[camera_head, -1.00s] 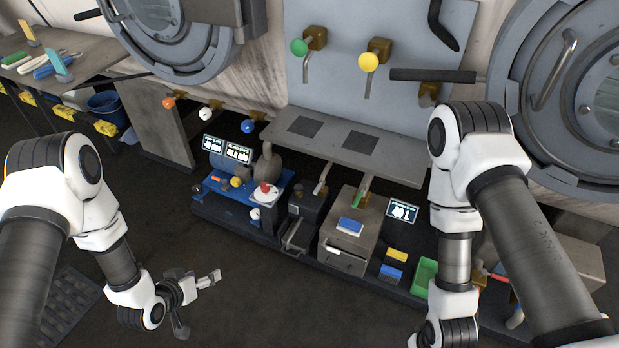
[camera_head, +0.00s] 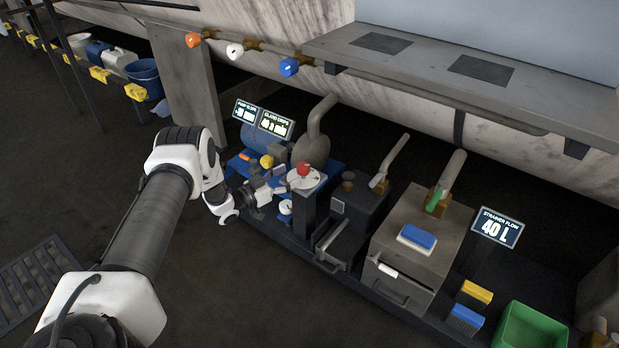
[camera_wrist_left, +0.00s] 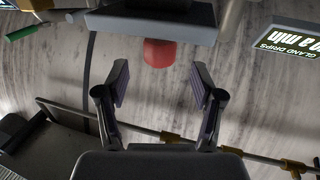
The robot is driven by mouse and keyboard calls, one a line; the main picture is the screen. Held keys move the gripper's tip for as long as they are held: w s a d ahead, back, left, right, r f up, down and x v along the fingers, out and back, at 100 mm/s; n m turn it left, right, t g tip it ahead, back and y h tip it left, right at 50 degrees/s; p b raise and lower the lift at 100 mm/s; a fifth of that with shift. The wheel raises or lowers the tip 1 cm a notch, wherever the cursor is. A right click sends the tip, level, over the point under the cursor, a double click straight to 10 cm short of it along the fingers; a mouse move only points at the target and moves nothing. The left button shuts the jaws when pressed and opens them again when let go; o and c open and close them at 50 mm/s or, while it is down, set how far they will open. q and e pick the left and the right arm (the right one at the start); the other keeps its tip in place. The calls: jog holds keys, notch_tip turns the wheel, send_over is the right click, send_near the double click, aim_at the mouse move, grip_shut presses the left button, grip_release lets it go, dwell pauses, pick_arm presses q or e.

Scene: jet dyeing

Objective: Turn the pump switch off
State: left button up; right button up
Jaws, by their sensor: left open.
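The pump switch appears to be the red knob (camera_head: 303,168) on a pale round plate (camera_head: 304,182), which stands on a dark post beside the pump. My left gripper (camera_head: 272,188) is open and empty, just left of the plate and close to it. In the left wrist view, the red knob (camera_wrist_left: 160,53) shows ahead, between and beyond the open fingers (camera_wrist_left: 159,78); I see no contact. A grey plate partly hides the knob there. A small grey part at the lower right edge of the head view may be my right gripper (camera_head: 598,336); its jaws cannot be made out.
Pump displays (camera_head: 264,120) stand behind the gripper, near a yellow knob (camera_head: 267,161) and a grey pipe (camera_head: 316,126). A dark box (camera_head: 352,205) and a strainer box (camera_head: 421,232) stand right. A grey shelf (camera_head: 430,62) overhangs behind.

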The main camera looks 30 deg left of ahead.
aim_at(298, 171)
pick_arm(q)
jog(key=b+x, duration=0.2)
jog(key=x, duration=0.3)
jog(key=shift+w+d, duration=0.15)
jog(key=shift+w, duration=0.45)
jog(key=shift+d+r, duration=0.1)
jog(key=c, duration=1.2)
jog(key=shift+o, duration=0.2)
